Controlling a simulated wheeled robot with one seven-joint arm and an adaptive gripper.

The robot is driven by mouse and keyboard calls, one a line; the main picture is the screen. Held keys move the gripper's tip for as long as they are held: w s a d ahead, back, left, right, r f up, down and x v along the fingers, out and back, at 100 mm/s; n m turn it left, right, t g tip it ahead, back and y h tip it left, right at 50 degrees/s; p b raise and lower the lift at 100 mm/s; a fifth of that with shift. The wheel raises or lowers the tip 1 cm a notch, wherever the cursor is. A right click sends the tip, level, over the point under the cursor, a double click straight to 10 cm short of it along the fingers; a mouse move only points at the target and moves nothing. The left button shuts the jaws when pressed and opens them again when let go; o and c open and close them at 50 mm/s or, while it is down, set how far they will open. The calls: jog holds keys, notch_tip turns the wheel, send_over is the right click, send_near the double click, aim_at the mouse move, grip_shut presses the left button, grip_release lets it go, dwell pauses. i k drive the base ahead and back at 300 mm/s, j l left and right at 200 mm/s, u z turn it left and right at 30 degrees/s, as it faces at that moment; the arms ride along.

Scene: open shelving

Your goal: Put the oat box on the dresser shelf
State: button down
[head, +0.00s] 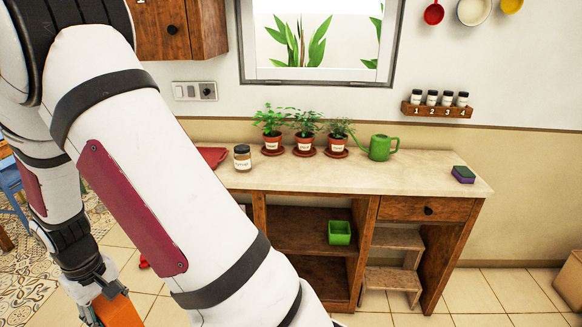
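My gripper (103,300) is at the lower left, low over the tiled floor. It is shut on an orange box (118,312), which I take to be the oat box. Its lower part is cut off by the picture edge, and no label can be read. The wooden dresser (455,236) stands in the middle and right, with open shelves under its light top. The dresser shelf (290,240) is bare on its left part. The gripper is well to the left of the dresser. My arm hides the dresser's left side.
A green square pot (340,232) stands on the shelf's right part. A small step stool (392,262) fills the right bay. The top (330,178) holds a jar (242,158), potted plants (305,140), a green watering can (380,147) and a sponge (463,174).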

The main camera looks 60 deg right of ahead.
aim_at(301, 235)
jog(key=j+z, duration=0.15)
jog(key=z, duration=1.25)
